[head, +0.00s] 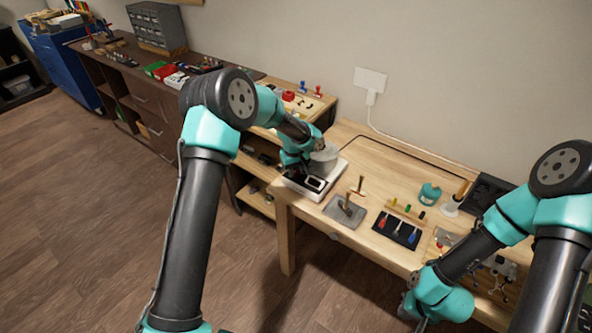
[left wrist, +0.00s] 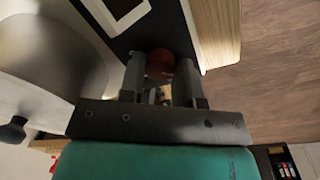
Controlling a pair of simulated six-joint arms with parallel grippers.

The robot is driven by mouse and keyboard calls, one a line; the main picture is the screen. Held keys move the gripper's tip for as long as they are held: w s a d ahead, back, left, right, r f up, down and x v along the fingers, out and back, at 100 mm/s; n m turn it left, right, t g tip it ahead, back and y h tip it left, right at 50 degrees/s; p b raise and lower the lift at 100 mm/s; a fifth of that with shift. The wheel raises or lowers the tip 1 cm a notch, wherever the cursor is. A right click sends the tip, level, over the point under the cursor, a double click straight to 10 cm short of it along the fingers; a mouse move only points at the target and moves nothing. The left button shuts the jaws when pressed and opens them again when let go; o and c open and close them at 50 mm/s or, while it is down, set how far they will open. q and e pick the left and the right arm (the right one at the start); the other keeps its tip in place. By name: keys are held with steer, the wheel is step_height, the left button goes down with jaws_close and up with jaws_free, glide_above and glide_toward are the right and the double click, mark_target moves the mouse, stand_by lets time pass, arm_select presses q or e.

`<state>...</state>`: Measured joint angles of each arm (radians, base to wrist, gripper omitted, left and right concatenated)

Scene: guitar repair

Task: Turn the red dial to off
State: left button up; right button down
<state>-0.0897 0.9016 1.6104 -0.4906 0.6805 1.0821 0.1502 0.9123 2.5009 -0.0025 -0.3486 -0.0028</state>
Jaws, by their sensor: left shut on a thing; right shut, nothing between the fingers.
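The red dial (left wrist: 160,58) is on the dark front panel of a white hot-plate-like device (head: 318,190) on the bench. In the left wrist view my left gripper (left wrist: 160,76) has one finger on each side of the dial and is shut on it. In the head view my left gripper (head: 301,177) is over the device's front and hides the dial. The dial's markings cannot be read. My right gripper (head: 412,308) is shut and empty at the lower right, in front of the bench; its fingertips are hard to make out.
A grey pot (head: 325,156) stands on the device, close beside my left gripper. To the right are a grey tray (head: 345,212), a black mat (head: 398,231) with coloured tools, and a teal item (head: 430,193). A white cable (head: 371,115) runs from the wall socket.

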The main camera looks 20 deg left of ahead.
arm_select(q)
steer(key=shift+s, duration=0.1)
stand_by(0.4)
steer(key=o, duration=0.9)
steer(key=r, duration=1.1)
steer(key=a+r, duration=0.1)
steer(key=r, duration=0.5)
steer(key=shift+s+r, duration=0.2)
steer(key=shift+s, duration=0.05)
